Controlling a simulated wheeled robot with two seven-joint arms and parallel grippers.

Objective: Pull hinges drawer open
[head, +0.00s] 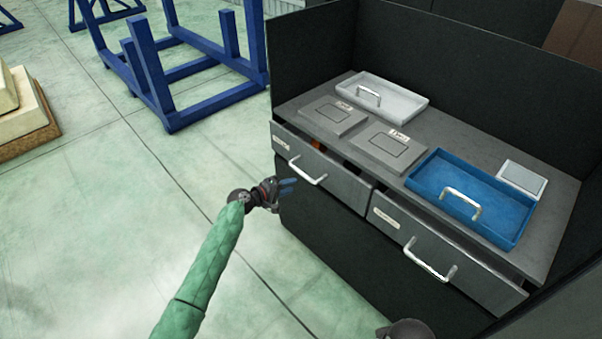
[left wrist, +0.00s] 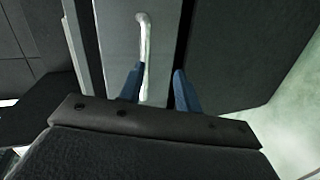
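Two grey drawers with pale labels are in the workbench. The left drawer (head: 338,178) stands slightly open, with something orange inside; its silver handle (head: 309,172) is on its front. The right drawer (head: 465,271) also shows a gap at its top, with its own handle (head: 428,262). The labels are too small to read, so I cannot tell which is the hinges drawer. My left gripper (head: 288,185) is open and empty, just left of and below the left handle. In the left wrist view a handle (left wrist: 143,55) lies ahead of its blue fingers (left wrist: 158,85).
On the bench top (head: 460,137) are a grey tray (head: 408,104), two flat grey boxes, a blue tray (head: 515,222) and a small white-topped box (head: 522,178). Dark panels wall the back and sides. A blue frame (head: 158,85) stands behind left.

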